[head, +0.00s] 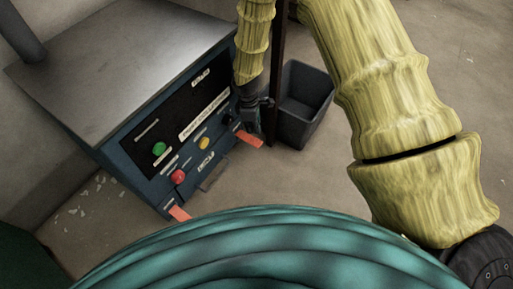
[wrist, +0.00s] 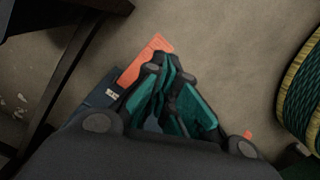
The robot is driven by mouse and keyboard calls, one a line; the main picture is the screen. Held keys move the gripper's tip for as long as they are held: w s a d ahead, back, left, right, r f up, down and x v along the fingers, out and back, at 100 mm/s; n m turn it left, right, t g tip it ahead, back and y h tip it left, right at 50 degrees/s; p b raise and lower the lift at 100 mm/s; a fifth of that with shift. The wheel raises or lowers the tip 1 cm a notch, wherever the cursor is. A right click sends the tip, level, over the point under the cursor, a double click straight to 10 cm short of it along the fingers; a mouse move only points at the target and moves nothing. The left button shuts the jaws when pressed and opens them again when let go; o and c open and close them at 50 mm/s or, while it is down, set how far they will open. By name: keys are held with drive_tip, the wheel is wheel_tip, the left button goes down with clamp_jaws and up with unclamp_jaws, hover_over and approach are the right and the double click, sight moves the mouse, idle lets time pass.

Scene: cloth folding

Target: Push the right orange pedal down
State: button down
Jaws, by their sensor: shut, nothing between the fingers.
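The right orange pedal (head: 251,140) sticks out low at the right end of the blue machine's front (head: 130,165). The left orange pedal (head: 179,213) sticks out at the left end. My gripper (head: 253,122) is right at the right pedal, partly covering its inner end in the head view. In the wrist view the orange pedal (wrist: 146,58) lies beside the fingertips, its far end showing. My gripper's teal and black fingers (wrist: 167,68) are shut and empty. I cannot tell whether they touch the pedal.
The machine's front carries green (head: 159,148), yellow (head: 204,143) and red (head: 178,176) buttons. A dark grey bin (head: 303,105) and a dark upright post (head: 279,60) stand close right of the gripper. The floor (head: 330,175) in front of the pedal is clear.

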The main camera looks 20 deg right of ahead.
sight(256, 142)
drive_tip(key=shift+w, duration=0.25)
drive_tip(key=shift+f, duration=0.15)
drive_tip(key=f+b, duration=0.4)
drive_tip(key=b, duration=0.1)
drive_tip(key=f+b, duration=0.2)
drive_tip(key=shift+s+d+f+b, duration=0.2)
drive_tip(key=shift+d+f+b, duration=0.1)
drive_tip(key=shift+d+f, duration=0.05)
idle(0.5)
